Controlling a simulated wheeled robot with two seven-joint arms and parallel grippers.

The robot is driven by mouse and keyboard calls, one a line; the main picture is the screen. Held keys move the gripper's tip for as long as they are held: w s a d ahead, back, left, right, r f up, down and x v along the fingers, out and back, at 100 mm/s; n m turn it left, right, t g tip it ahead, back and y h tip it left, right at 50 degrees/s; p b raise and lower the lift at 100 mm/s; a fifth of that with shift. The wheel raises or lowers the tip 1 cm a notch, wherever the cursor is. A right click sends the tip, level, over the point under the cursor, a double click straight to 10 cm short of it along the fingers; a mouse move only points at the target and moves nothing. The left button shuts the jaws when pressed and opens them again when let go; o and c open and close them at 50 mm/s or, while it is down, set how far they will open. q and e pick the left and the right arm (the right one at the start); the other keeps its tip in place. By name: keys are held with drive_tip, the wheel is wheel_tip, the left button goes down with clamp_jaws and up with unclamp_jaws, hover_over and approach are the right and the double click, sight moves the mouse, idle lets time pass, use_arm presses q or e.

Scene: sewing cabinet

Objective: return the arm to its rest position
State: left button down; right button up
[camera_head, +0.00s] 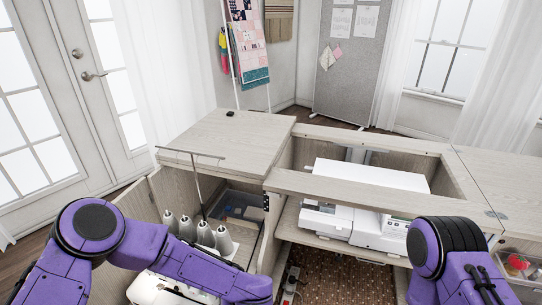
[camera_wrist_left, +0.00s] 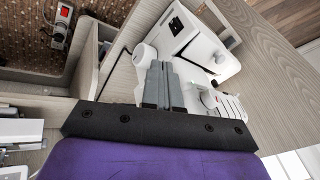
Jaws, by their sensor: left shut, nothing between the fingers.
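My left arm (camera_head: 190,262) is purple and reaches across the lower left of the head view, in front of the open left part of the cabinet. Its gripper is out of sight in that view. In the left wrist view my left gripper (camera_wrist_left: 161,70) shows its two grey fingers together, with nothing between them. A white machine (camera_wrist_left: 205,55) lies beyond the fingers; I cannot tell the distance between them. My right arm (camera_head: 448,262) is bent at the lower right of the head view, and its gripper is not visible.
Several thread cones (camera_head: 203,233) and a thin thread stand (camera_head: 199,185) rise beside my left arm. The white machine (camera_head: 158,290) is partly hidden below it. A white sewing machine (camera_head: 365,220) sits in the cabinet's middle opening. A power strip (camera_wrist_left: 60,27) is near the brown pegboard.

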use_arm(q)
drive_tip(key=s+a+n+h+p, duration=0.1)
drive_tip(key=s+a+n+p, duration=0.3)
drive_tip(key=s+a, duration=1.5)
drive_tip(key=s+p, duration=0.2)
drive_tip(key=s, duration=0.1)
drive_tip(key=shift+s+f+n, duration=0.35)
drive_tip(key=shift+n, duration=0.05)
